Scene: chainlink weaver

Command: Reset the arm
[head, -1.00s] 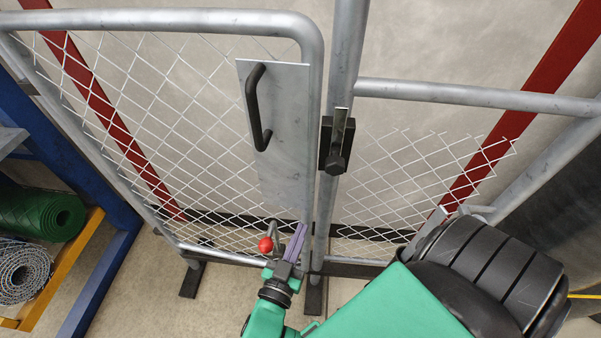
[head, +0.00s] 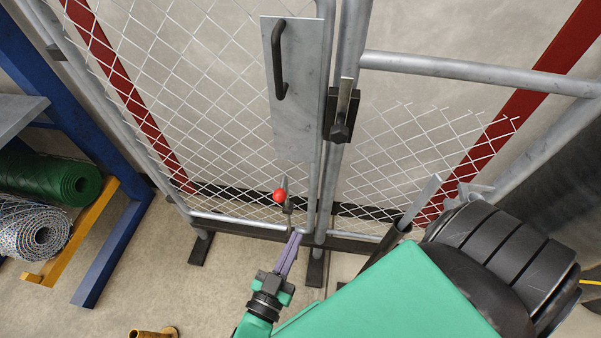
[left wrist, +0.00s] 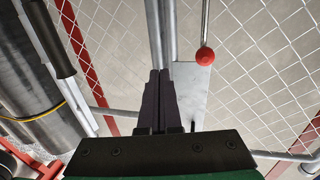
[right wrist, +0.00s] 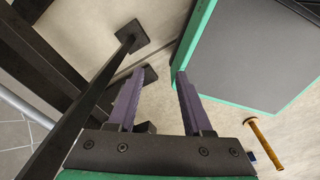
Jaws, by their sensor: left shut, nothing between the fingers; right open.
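My left gripper (head: 292,250) is low in front of the chainlink gate, its purple fingers shut and empty. In the left wrist view its fingers (left wrist: 158,95) lie together and point at the gate post and metal plate. A red ball knob (head: 279,196) on a metal rod stands just beyond the fingertips, apart from them; it also shows in the left wrist view (left wrist: 205,56). My right gripper is hidden in the head view. In the right wrist view its fingers (right wrist: 162,80) are spread with nothing between them.
The gate carries a plate (head: 305,95) with a black handle (head: 278,60). A latch (head: 342,115) sits on the post. A blue and yellow rack with a green roll (head: 60,180) and a mesh roll (head: 35,232) stands left. A brass-coloured object (head: 153,333) lies on the floor.

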